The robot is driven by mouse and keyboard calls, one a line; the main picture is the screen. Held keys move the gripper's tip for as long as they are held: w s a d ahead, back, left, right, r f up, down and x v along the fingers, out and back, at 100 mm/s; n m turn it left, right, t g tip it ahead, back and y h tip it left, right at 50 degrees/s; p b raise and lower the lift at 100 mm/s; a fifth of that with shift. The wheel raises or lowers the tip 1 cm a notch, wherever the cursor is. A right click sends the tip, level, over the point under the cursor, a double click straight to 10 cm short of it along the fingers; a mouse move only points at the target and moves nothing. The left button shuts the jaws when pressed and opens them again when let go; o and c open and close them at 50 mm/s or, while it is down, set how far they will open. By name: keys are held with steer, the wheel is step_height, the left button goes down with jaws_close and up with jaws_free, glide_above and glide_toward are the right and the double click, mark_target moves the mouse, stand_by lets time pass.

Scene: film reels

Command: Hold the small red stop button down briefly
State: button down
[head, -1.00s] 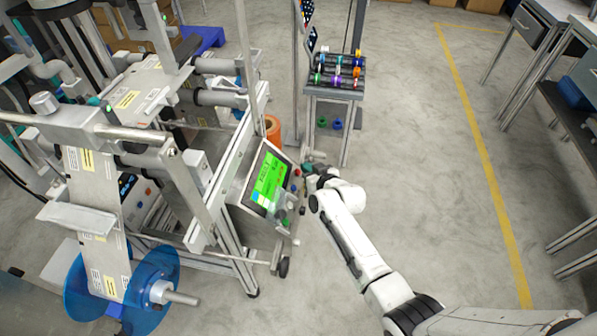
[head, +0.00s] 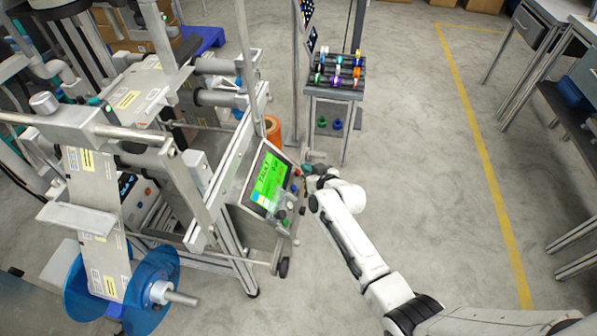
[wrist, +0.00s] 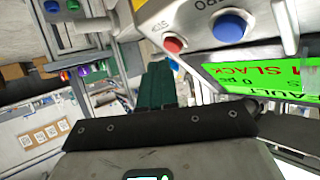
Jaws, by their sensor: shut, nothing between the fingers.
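The small red button (wrist: 173,45) is on the grey edge of the control panel in the wrist view, beside a larger blue button (wrist: 230,25). A partly readable label is next to it. My gripper (wrist: 158,70), with dark green fingers, is shut and empty. In the wrist picture its tips lie just below and left of the red button; I cannot tell whether they touch the panel. In the head view my gripper (head: 308,169) is close to the panel's right edge, near the red button (head: 297,172).
The panel's green screen (head: 268,182) shows fault text, also in the wrist view (wrist: 262,73). The web machine with a blue-flanged reel (head: 145,300) fills the left. A small rack of coloured spools (head: 337,72) stands behind my gripper.

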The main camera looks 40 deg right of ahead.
steer(key=shift+f, duration=0.1)
stand_by(0.5)
steer(key=shift+w+a+f, duration=0.15)
steer(key=shift+w+f, duration=0.05)
steer(key=shift+w+a+f+b, duration=0.25)
steer(key=shift+w+f+b, duration=0.05)
steer(key=shift+b, duration=0.15)
stand_by(0.8)
steer(key=shift+s, duration=0.1)
stand_by(1.1)
steer(key=shift+s+d+r, duration=0.4)
steer(key=shift+r, duration=0.25)
steer(key=s+d+r+p, duration=0.1)
steer(key=s+d+r, duration=0.1)
steer(key=r, duration=0.1)
steer(key=shift+s+d+r+p, duration=0.1)
steer(key=shift+s+r+p, duration=0.15)
steer(key=shift+s+p, duration=0.15)
stand_by(0.6)
